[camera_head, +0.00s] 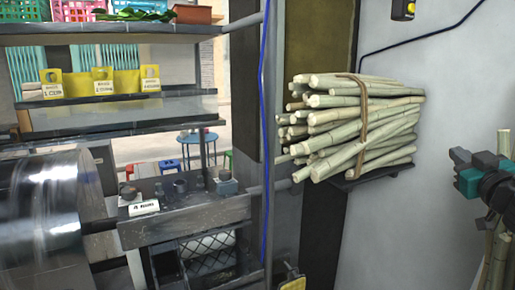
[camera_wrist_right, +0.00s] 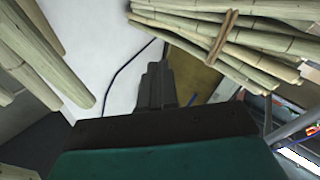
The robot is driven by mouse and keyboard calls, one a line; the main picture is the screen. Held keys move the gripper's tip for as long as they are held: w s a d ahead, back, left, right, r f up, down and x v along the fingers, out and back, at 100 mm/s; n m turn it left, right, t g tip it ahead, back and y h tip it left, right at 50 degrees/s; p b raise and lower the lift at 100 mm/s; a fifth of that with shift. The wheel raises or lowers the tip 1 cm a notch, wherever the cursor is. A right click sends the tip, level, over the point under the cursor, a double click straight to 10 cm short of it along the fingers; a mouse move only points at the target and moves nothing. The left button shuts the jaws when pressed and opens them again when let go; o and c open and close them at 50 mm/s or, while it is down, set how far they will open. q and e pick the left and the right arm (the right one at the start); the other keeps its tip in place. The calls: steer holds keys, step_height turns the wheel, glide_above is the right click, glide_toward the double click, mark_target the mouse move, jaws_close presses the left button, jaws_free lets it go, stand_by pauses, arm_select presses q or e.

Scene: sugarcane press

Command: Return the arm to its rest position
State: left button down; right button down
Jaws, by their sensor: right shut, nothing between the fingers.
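My right gripper (camera_head: 462,157) shows at the right edge of the head view, with dark fingers and a teal body, in front of the white wall. In the right wrist view its fingers (camera_wrist_right: 158,84) are shut together with nothing between them. It is apart from the tied bundle of sugarcane (camera_head: 350,125), which lies on a wall shelf to its left. The bundle also shows at the top right of the wrist view (camera_wrist_right: 235,28). My left gripper is not in view.
More cane stalks (camera_head: 497,250) stand upright at the right edge, close to my right arm. A metal drum (camera_head: 45,210) fills the lower left. A counter (camera_head: 190,215) holds cups and a small sign. A grey pole (camera_head: 268,120) stands left of the bundle. The white wall (camera_head: 420,200) between is bare.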

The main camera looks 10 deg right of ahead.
steer(key=s+a+f+g+y, duration=0.1)
steer(key=s+a+f+g, duration=0.15)
steer(key=f, duration=0.75)
steer(key=s+a+f+g+y, duration=0.1)
steer(key=s+a+f, duration=0.25)
steer(key=f, duration=0.65)
steer(key=s+a+f+g+y, duration=0.1)
steer(key=s+a+f+g, duration=0.2)
steer(key=f, duration=0.7)
steer(key=s+a+f+y, duration=0.1)
steer(key=s+a+f, duration=0.2)
steer(key=a, duration=0.6)
steer(key=s+a+f+n+g+y+p, duration=0.1)
steer(key=s+a+f, duration=0.3)
steer(key=a, duration=0.5)
steer(key=s+a+f+n+y+p, duration=0.1)
steer(key=s+a+f, duration=0.3)
steer(key=a, duration=0.4)
steer(key=shift+a+f+y, duration=0.25)
steer(key=shift+a+y, duration=0.15)
steer(key=shift+y, duration=0.5)
steer(key=shift+g, duration=0.25)
